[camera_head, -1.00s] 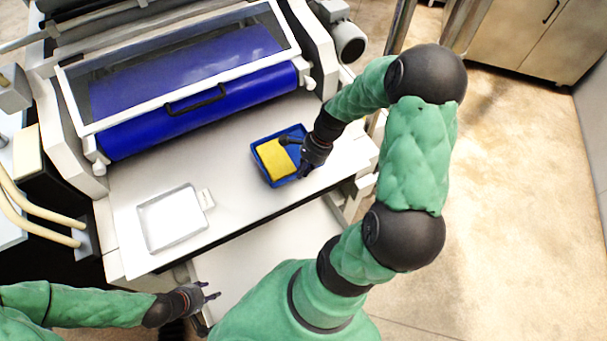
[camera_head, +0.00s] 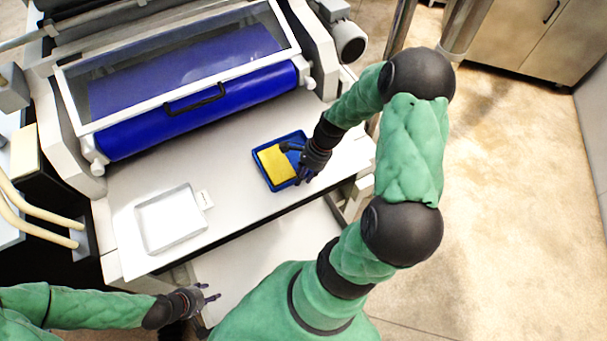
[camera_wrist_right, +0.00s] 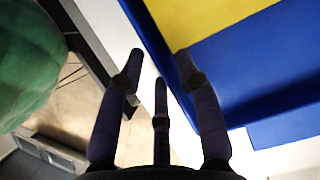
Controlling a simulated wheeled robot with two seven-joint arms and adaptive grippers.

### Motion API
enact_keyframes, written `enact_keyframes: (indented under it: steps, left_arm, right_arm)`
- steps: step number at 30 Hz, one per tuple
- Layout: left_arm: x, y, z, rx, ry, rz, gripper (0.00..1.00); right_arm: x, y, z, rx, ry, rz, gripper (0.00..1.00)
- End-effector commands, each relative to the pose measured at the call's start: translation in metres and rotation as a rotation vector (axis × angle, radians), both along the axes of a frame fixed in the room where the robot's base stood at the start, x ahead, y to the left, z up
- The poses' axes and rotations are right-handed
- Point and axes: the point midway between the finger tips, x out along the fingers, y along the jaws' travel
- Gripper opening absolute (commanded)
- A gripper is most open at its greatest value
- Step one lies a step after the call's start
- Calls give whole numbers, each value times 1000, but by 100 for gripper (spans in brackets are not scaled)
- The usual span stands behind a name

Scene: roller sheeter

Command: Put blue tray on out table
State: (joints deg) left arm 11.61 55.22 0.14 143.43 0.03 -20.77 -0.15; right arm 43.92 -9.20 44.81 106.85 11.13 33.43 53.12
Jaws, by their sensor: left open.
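The blue tray (camera_head: 291,138) lies on the white table (camera_head: 233,167) in front of the blue roller. A yellow slab (camera_head: 273,163) lies in the tray. My right gripper (camera_head: 304,176) is at the tray's right side. In the right wrist view, the three fingers of my right gripper (camera_wrist_right: 157,72) are spread, with one overlapping the edge of the blue tray (camera_wrist_right: 265,65) and two beside it. Contact cannot be told. My left gripper (camera_head: 213,293) is open and empty at the lower left, away from the tray. Which surface is the out table is not clear.
A white, shallow tray (camera_head: 145,236) stands on the table's left part. The blue roller (camera_head: 205,115) and its framed guard (camera_head: 290,28) are behind. A lower white surface (camera_head: 270,242) lies below the table's front edge. Open floor (camera_head: 510,190) is at right.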

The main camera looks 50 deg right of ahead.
Motion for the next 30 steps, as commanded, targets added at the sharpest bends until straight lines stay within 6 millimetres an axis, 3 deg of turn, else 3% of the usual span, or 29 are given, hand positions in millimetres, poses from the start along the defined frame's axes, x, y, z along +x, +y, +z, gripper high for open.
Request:
enact_keyframes:
  steps: [8, 21, 30]
  left_arm:
    - [0, 0, 4, 0, 0, 0, 46]
    - [0, 0, 17, 0, 0, 0, 46]
    - [0, 0, 20, 0, 0, 0, 46]
  right_arm:
    - [-1, -4, 13, -3, -2, 0, 35]
    - [-12, -34, 90, -4, -2, -1, 35]
    - [-16, -43, 113, -1, 0, -1, 35]
